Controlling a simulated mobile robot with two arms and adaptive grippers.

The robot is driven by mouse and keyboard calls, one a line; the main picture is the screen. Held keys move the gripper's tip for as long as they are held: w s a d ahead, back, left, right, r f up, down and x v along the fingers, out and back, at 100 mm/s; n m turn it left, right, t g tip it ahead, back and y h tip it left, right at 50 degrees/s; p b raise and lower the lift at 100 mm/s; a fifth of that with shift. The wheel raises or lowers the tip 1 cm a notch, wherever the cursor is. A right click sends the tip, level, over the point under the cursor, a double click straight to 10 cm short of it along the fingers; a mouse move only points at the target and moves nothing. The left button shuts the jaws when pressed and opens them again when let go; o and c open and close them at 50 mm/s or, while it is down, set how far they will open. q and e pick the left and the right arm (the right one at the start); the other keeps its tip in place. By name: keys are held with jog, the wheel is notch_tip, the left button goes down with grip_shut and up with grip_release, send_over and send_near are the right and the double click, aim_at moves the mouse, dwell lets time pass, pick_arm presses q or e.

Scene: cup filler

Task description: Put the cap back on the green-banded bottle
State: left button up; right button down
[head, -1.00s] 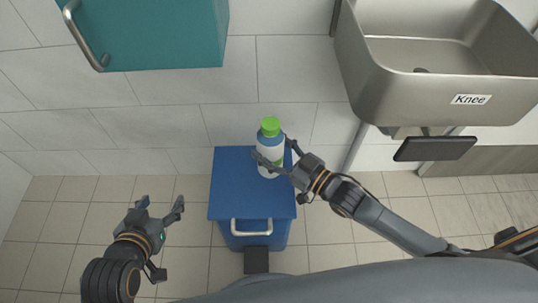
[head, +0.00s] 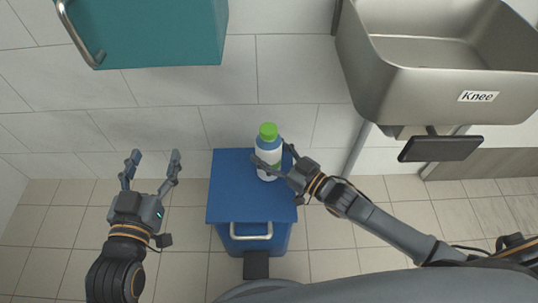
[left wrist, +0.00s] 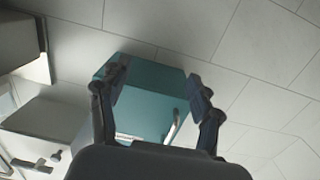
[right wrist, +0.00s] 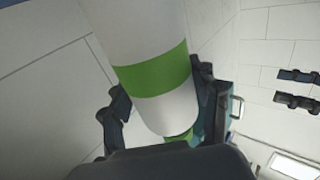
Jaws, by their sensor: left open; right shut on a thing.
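The green-banded bottle (head: 267,174) stands upright on the blue cabinet top, white with a bluish upper part. A green cap (head: 268,130) is at its top; I cannot tell how firmly it sits. My right gripper (head: 273,154) is shut on the bottle's side, one finger on each side. The right wrist view shows the bottle's green band (right wrist: 155,68) close up and a bit of the green cap (right wrist: 180,136) past its end. My left gripper (head: 155,156) is open and empty, left of the blue cabinet, with its fingers pointing towards the wall.
The blue cabinet (head: 222,207) has a front handle, and its top is bare around the bottle. A teal wall cabinet (head: 150,30) hangs at the upper left. A metal sink (head: 400,85) with a black knee pad (head: 440,148) is at the right.

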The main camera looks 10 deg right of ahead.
pick_arm(q)
jog(key=shift+w+d+r+t+h, duration=0.15)
jog(key=shift+r+t+h, duration=0.25)
jog(key=shift+r+t, duration=0.55)
pick_arm(e)
jog(key=shift+f, duration=0.6)
pick_arm(q)
jog(key=shift+r+g, duration=0.25)
jog(key=shift+r, duration=0.05)
pick_arm(e)
jog(key=shift+f, duration=0.1)
jog(key=shift+f, duration=0.1)
jog(key=shift+c, duration=1.7)
grip_release()
pick_arm(q)
jog(key=shift+r, duration=0.2)
pick_arm(e)
jog(key=shift+r, duration=0.25)
pick_arm(q)
jog(key=s+a+f+g+y+p, duration=0.1)
jog(key=s+f+g, duration=0.1)
jog(key=f, duration=0.3)
jog(key=s+a+f+g+y+p, duration=0.1)
jog(key=s+f+g, duration=0.1)
jog(key=f+g, duration=0.3)
jog(key=shift+s+a+f, duration=0.2)
jog(key=shift+a+f, duration=0.15)
jog(key=shift+f, duration=0.35)
pick_arm(e)
jog(key=v, duration=1.2)
